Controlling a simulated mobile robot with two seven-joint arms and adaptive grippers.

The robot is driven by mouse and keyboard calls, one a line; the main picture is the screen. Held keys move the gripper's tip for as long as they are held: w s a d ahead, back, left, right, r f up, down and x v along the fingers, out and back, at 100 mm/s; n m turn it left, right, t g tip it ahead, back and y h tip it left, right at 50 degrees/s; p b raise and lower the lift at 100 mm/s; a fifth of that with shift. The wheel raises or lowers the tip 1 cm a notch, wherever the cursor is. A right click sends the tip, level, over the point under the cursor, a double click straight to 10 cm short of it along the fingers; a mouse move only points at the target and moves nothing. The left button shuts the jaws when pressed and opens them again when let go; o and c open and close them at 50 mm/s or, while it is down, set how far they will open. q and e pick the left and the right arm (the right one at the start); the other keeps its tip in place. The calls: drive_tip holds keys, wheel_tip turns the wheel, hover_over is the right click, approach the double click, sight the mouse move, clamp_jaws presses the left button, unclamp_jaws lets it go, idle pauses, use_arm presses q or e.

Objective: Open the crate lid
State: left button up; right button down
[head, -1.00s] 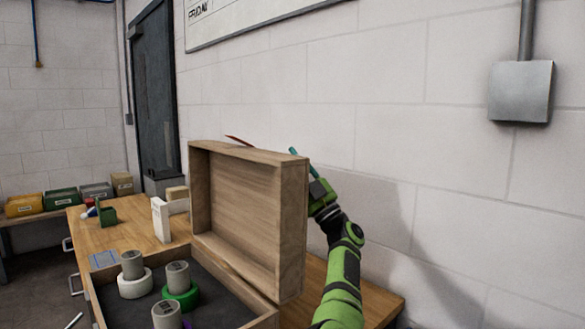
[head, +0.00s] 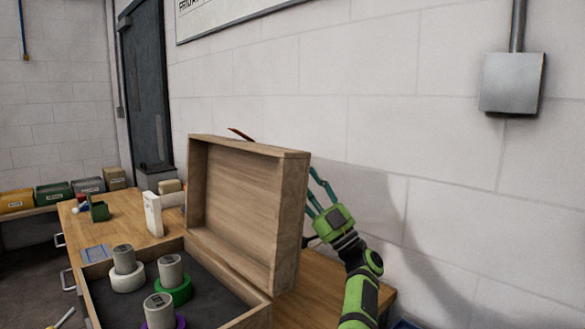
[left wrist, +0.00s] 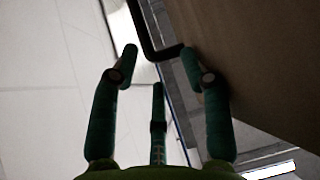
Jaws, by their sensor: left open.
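The wooden crate (head: 250,317) stands on the bench at the lower middle of the head view. Its lid (head: 238,205) stands raised and roughly upright, its hollow inside facing me. A dark reddish handle (head: 240,134) sticks up behind the lid's top edge. My left gripper (head: 317,188) is open and empty at the lid's right side, between lid and wall, fingers pointing up. In the left wrist view its teal fingers (left wrist: 160,70) are spread. A shadowed wooden face (left wrist: 260,70) lies at right with a black bent bar (left wrist: 150,45) near the fingertips. My right gripper is not in view.
Several grey cylinders (head: 170,270) stand on coloured rings in the crate's dark-lined inside. A white block (head: 153,213) and a green holder (head: 99,209) stand on the bench (head: 125,228) beyond it. The block wall (head: 430,180) is close on the right.

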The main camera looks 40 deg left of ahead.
use_arm(q)
drive_tip(key=shift+v, duration=1.4)
drive_tip(key=b+v, duration=0.4)
drive_tip(key=v, duration=0.4)
drive_tip(key=shift+s, duration=0.4)
drive_tip(key=shift+f, duration=0.1)
